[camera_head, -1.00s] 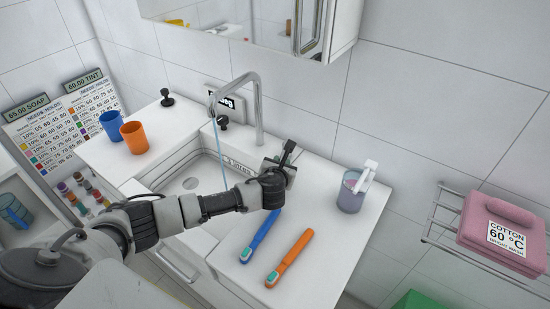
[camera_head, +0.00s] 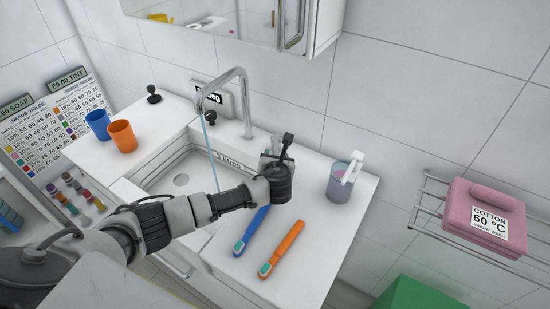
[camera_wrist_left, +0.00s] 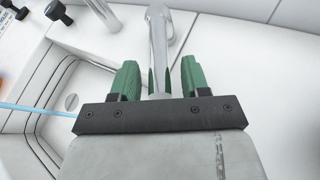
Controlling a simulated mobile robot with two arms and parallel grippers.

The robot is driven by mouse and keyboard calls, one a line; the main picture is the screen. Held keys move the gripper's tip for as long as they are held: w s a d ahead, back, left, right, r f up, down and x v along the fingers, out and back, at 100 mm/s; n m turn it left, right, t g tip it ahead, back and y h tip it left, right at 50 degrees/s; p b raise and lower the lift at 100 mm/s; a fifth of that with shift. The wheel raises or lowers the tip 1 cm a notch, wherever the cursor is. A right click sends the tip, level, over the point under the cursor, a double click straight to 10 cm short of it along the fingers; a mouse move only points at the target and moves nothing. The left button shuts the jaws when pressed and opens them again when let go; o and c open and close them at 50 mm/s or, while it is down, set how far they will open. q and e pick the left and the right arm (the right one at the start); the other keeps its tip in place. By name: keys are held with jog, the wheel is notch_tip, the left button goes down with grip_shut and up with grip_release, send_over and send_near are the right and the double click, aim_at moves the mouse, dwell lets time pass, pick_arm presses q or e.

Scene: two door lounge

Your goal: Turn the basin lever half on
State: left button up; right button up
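The white basin (camera_head: 168,185) is set in the counter, with a chrome spout (camera_head: 247,105) arching over it. A thin blue stream (camera_head: 210,150) runs from the spout into the basin. My left gripper (camera_head: 279,158) is at the right rear of the basin, beside the spout's base. In the left wrist view its green fingers (camera_wrist_left: 157,78) are open on either side of an upright chrome lever (camera_wrist_left: 158,40), with a narrow gap on each side. In the head view the gripper largely hides the lever. My right gripper is not in view.
A blue toothbrush (camera_head: 250,232) and an orange toothbrush (camera_head: 282,250) lie in front of the gripper. A purple-grey cup (camera_head: 340,187) stands to its right. A blue cup (camera_head: 98,124) and an orange cup (camera_head: 122,136) stand left of the basin. A mirror cabinet hangs above.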

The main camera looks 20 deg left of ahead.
pick_arm(q)
jog(key=v, duration=1)
jog(key=shift+s+d+r, duration=0.1)
jog(key=shift+s+r, duration=0.05)
jog(key=shift+s, duration=0.25)
